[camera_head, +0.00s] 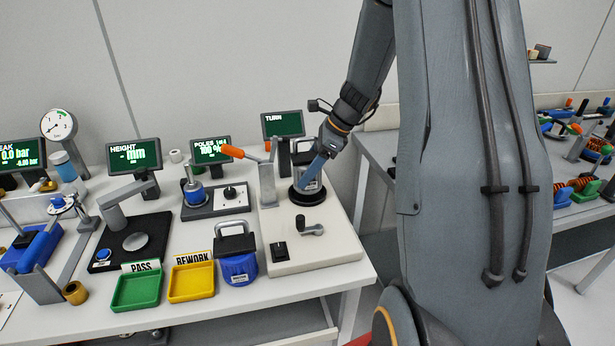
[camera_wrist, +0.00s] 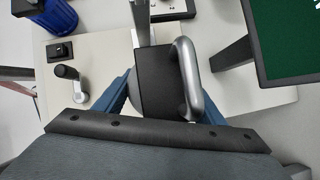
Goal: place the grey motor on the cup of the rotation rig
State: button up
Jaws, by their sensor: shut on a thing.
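The grey motor (camera_head: 313,185) shows in the head view low at the black cup (camera_head: 296,196) of the rotation rig (camera_head: 328,250). My gripper (camera_head: 314,168) is shut on it from the upper right and hides part of it. In the wrist view, the motor's black top and silver handle (camera_wrist: 188,80) lie between my gripper's blue fingers (camera_wrist: 165,100). The motor looks upright. I cannot tell whether it touches the cup's floor.
The rig carries an orange-handled clamp (camera_head: 231,151) left of the cup and a crank (camera_head: 313,229) in front. The TURN screen (camera_head: 283,124) stands behind. A blue motor (camera_head: 238,268), a yellow REWORK tray (camera_head: 192,283) and a green PASS tray (camera_head: 137,291) stand to the left.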

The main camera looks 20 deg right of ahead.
jog(key=shift+f, duration=1.35)
jog(key=shift+f, duration=0.1)
jog(key=o, duration=1.8)
jog(key=shift+o, duration=0.2)
jog(key=shift+d+r, duration=0.15)
jog(key=shift+r, duration=0.15)
jog(key=b+v, duration=0.2)
jog(key=v, duration=0.9)
jog(key=shift+r, duration=0.2)
jog(key=shift+s+d, duration=0.1)
jog(key=shift+s, duration=0.1)
